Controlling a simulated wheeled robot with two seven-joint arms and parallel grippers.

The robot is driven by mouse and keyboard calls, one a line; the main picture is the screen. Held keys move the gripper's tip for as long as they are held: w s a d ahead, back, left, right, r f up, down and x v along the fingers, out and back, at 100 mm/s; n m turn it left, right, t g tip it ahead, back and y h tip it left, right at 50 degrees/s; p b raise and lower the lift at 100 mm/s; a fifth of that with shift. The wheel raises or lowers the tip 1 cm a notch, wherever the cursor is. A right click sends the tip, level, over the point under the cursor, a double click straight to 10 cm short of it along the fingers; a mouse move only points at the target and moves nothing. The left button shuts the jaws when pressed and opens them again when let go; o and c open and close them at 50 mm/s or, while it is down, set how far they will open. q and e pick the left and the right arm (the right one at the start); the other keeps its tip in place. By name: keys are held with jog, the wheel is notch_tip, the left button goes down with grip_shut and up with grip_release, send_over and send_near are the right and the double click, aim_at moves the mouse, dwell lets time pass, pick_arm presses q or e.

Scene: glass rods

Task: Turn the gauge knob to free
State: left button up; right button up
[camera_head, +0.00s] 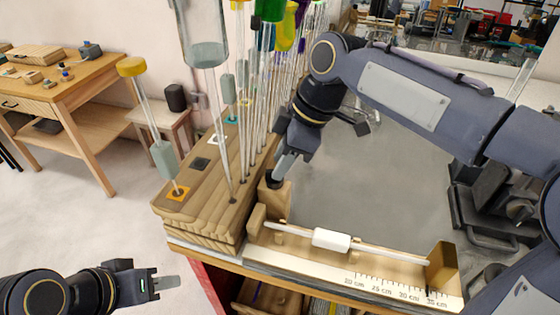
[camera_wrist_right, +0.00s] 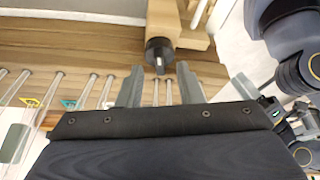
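The length gauge (camera_head: 400,283) is a wooden bed with a printed centimetre scale and a thin rod carrying a white sleeve (camera_head: 331,239). Its black round knob (camera_head: 272,181) sits on a wooden block at the gauge's far left end. The knob also shows in the right wrist view (camera_wrist_right: 158,51), with a small pointer-like tab. My right gripper (camera_head: 284,168) is beside the knob; in its wrist view the two fingers (camera_wrist_right: 160,84) are apart with the knob just beyond their tips, apparently not gripped. My left gripper (camera_head: 165,284) is at lower left, away from the gauge, seen edge-on.
A wooden rack (camera_head: 190,205) left of the gauge holds several tall glass rods with coloured tops. They stand close to my right gripper. A wooden table (camera_head: 88,82) with small items and a stool (camera_head: 160,112) are at the back left. The floor around my left gripper looks clear.

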jog(key=shift+x, duration=0.8)
grip_shut()
jog(key=shift+s+m+t+b, duration=0.1)
jog(key=shift+m+t+b, duration=0.35)
jog(key=shift+m, duration=1.05)
grip_release()
